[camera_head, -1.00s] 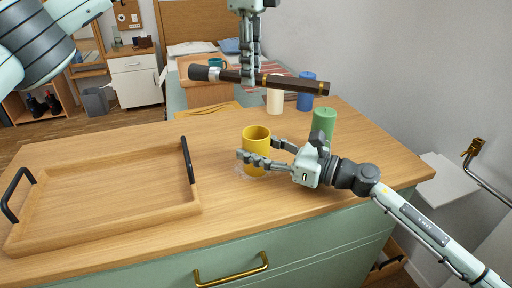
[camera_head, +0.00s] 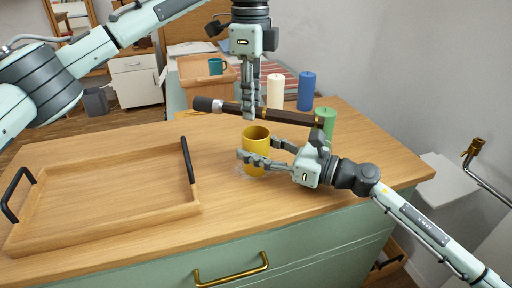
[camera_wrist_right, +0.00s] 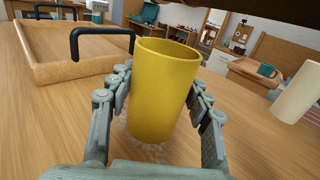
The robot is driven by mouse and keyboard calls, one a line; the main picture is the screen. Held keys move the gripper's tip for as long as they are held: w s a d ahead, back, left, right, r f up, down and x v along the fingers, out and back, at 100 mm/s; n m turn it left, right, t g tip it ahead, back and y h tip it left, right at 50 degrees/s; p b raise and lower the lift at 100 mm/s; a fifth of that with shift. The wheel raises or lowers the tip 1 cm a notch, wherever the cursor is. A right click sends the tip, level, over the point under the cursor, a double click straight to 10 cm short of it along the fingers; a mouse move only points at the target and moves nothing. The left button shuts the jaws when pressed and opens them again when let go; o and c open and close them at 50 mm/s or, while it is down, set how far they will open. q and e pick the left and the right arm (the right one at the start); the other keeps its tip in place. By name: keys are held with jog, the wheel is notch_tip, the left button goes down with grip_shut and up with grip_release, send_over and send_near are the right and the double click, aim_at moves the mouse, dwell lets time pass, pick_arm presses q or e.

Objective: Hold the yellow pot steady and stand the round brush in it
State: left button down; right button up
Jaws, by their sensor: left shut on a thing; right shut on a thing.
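The yellow pot (camera_head: 256,139) stands upright on the dresser top, and it fills the middle of the right wrist view (camera_wrist_right: 160,88). My right gripper (camera_head: 252,160) is shut on the pot, with fingers on both sides of it. My left gripper (camera_head: 250,112) points down and is shut on the round brush (camera_head: 285,116). The brush lies nearly level, a little above and behind the pot's rim. Its dark bristle end (camera_head: 204,104) is at the left and its brown handle runs right. The brush's middle is partly hidden by the left fingers.
A wooden tray (camera_head: 100,222) with black handles lies at the left. A green candle (camera_head: 328,122), a white candle (camera_head: 275,92) and a blue candle (camera_head: 306,92) stand behind and right of the pot. The dresser top between tray and pot is clear.

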pick_arm(q)
jog(key=shift+f, duration=0.5)
jog(key=c, duration=1.3)
grip_release()
notch_tip(320, 180, up, 12)
jog(key=shift+r, duration=0.1)
